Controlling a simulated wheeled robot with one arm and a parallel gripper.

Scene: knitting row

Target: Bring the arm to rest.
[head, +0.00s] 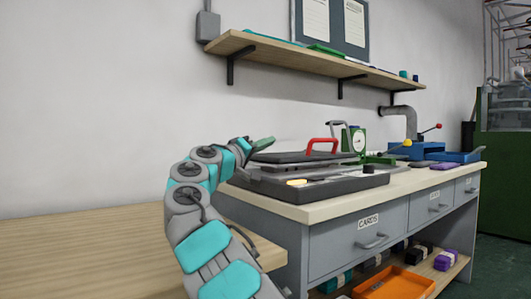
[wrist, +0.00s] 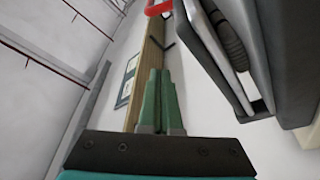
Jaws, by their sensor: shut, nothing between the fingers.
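My arm shows in the head view, grey with teal panels, reaching up from the bottom middle. My gripper (head: 264,142) is at its end, held in the air at the left end of the dark flat machine with the red handle (head: 321,143). In the wrist view my gripper (wrist: 158,75) has its two green fingers together with nothing between them. From the head view I cannot tell whether the gripper touches the machine. In the wrist view the machine (wrist: 232,60) fills the upper right, close beside the fingers.
A wooden table (head: 90,245) lies at left, its top bare. A wall shelf (head: 310,62) hangs above. An orange tray (head: 395,284) sits below the bench.

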